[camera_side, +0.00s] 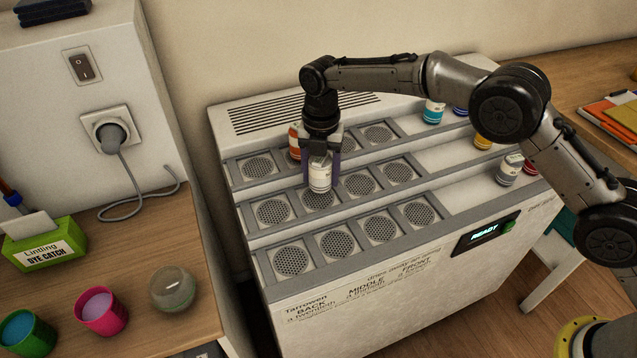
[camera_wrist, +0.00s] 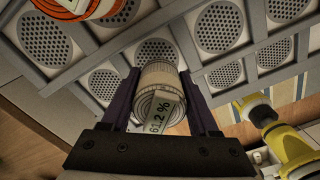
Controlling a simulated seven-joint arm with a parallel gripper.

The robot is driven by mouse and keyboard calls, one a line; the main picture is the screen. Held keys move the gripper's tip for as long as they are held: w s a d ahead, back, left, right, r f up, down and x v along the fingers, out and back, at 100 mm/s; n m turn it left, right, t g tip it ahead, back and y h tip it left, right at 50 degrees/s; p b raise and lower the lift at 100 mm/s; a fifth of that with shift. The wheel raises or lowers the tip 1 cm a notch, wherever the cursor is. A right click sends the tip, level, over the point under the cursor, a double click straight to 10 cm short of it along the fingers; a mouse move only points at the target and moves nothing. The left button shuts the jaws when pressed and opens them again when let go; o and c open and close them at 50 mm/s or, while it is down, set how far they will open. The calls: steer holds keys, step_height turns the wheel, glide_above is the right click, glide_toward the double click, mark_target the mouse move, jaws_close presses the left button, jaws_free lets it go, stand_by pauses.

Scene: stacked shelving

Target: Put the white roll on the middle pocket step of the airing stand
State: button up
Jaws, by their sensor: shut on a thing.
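The white roll (camera_side: 320,177) is upright between the fingers of my gripper (camera_side: 321,165), over the second pocket from the left on the middle step of the airing stand (camera_side: 375,290). Mesh of that pocket (camera_side: 318,199) shows just below the roll; I cannot tell whether the roll touches it. In the wrist view the roll (camera_wrist: 158,77) sits between the two purple fingers of my gripper (camera_wrist: 160,85), with a "61.2 %" label towards me. The other middle-step pockets in view are empty.
An orange roll (camera_side: 294,141) stands on the back step, close behind my gripper. Several rolls, including a teal one (camera_side: 433,111) and a yellow one (camera_side: 482,142), stand on the right of the stand. The front-step pockets (camera_side: 337,244) are empty.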

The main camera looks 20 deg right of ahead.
mark_target(318, 185)
steer(key=shift+w+a+f, duration=0.15)
steer(key=shift+w+f, duration=0.15)
steer(key=shift+f, duration=1.55)
steer(key=shift+f, duration=0.15)
steer(key=o, duration=1.1)
steer(key=shift+o, duration=0.2)
step_height(318, 185, up, 12)
steer(key=shift+r, duration=0.15)
